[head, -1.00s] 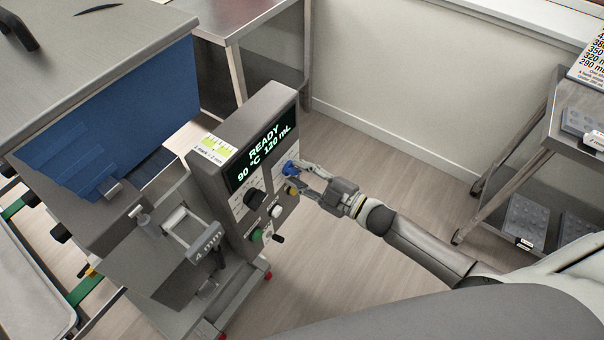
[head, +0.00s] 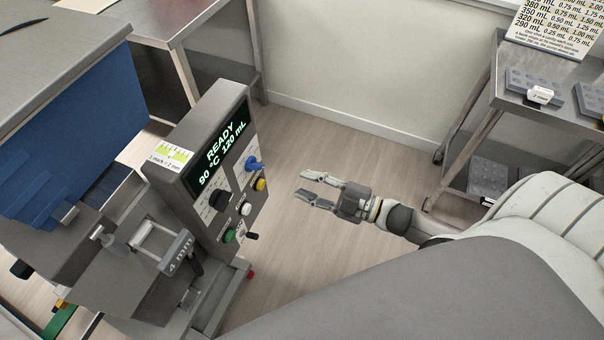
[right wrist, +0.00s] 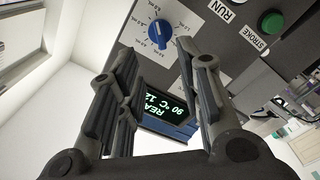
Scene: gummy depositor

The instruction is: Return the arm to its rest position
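My right gripper (head: 318,190) is open and empty in the head view, to the right of the depositor's control panel and apart from it. Its two fingers also show spread in the right wrist view (right wrist: 160,85). The control panel (head: 207,206) carries a blue knob (head: 254,164), a yellow button (head: 260,184) and a display (head: 217,155) reading READY, 90 °C, 120 mL. The blue knob also shows beyond the fingertips in the right wrist view (right wrist: 158,34). My right arm comes in from the right. My left gripper is in neither view.
The depositor (head: 60,75) with its blue hopper fills the left. A steel table (head: 150,18) stands behind it. A cart (head: 545,108) with grey moulds and a volume chart stands at the right. Floor (head: 330,145) is clear between panel and cart.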

